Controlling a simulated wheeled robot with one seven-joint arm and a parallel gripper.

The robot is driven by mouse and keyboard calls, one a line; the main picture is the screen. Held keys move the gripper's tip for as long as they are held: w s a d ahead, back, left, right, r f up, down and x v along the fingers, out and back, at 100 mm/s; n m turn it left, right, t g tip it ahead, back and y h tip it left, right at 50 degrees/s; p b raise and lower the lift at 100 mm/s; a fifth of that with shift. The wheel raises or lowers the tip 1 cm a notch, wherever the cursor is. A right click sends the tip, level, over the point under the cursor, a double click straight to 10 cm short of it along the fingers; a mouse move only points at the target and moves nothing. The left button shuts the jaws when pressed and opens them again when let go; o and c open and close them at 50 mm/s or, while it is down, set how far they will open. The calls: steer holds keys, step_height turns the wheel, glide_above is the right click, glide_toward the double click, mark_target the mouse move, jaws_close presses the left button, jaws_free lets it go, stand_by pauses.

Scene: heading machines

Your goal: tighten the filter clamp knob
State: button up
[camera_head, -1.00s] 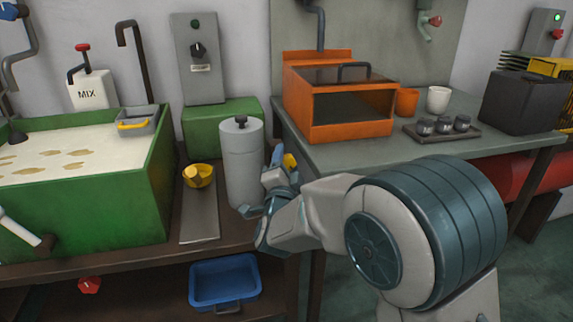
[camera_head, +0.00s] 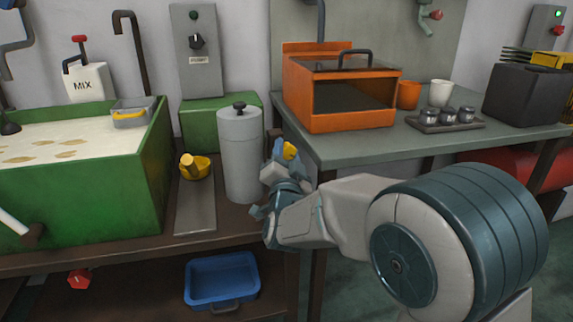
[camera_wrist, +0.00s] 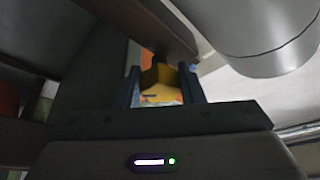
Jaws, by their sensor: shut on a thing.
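The yellow clamp knob (camera_head: 290,149) is at the right side of the grey filter canister (camera_head: 240,160), near the table's left leg. My gripper (camera_head: 280,155) reaches it from the right and partly hides it. In the wrist view the yellow knob (camera_wrist: 158,77) sits between the two dark fingers of my gripper (camera_wrist: 163,88), which are shut on it. An orange patch shows beside the knob there. The canister stands upright on the brown bench, with a black knob on its lid. How tight the clamp is cannot be seen.
The canister (camera_wrist: 268,35) looms close at upper right in the wrist view. A grey table (camera_head: 345,153) with an orange box (camera_head: 350,122) stands just behind my arm. A blue bin (camera_head: 222,282) is below.

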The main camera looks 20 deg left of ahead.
steer(key=shift+n+y, duration=0.4)
steer(key=shift+n, duration=0.2)
steer(key=o, duration=1)
steer(key=shift+s, duration=0.1)
steer(key=p+v, duration=0.1)
steer(key=v, duration=1.2)
steer(key=shift+s+d+f, duration=0.1)
steer(key=shift+s+d, duration=0.05)
steer(key=shift+s, duration=0.1)
